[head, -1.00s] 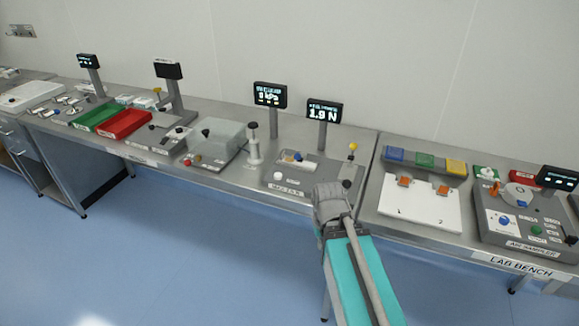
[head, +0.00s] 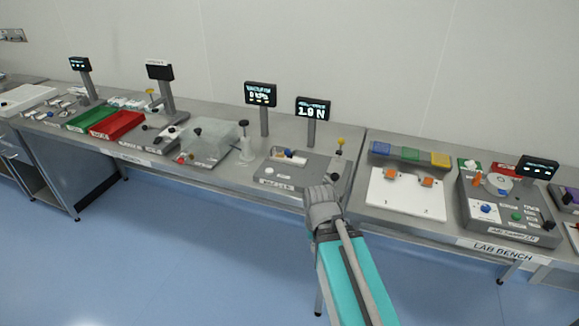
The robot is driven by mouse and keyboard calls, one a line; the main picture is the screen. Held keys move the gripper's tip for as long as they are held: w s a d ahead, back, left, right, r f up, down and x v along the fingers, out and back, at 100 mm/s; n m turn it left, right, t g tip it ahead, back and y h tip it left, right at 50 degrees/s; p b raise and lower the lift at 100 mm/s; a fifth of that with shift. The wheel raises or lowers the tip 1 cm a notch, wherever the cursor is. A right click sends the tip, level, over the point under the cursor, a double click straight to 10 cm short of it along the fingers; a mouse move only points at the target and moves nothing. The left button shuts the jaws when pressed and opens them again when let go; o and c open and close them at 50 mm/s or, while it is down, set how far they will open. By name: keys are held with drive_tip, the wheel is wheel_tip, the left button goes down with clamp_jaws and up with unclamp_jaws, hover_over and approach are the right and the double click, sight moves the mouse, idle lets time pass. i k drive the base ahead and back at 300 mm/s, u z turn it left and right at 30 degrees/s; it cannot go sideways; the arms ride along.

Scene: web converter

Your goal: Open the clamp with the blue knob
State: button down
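A grey test station (head: 310,177) stands at the middle of the bench. On it lies a small part with a blue piece (head: 289,153) and a white piece; it is too small to tell whether this is the clamp's knob. A round blue knob (head: 487,208) sits on the grey air sampler (head: 508,236) at the right. I cannot make out clamp jaws at either place. My arm reaches up from the bottom, its grey joint in front of the station's front right corner. My gripper's fingers do not show.
A white board (head: 405,200) with two orange clips lies right of my arm. Blue, green and yellow blocks (head: 411,154) stand behind it. Red (head: 117,124) and green (head: 88,115) trays are at the left. Display posts rise along the bench. The blue floor in front is clear.

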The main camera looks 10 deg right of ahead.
sight(287, 152)
drive_tip(key=k, duration=1.1)
drive_tip(key=z, duration=0.3)
drive_tip(key=i, duration=1.5)
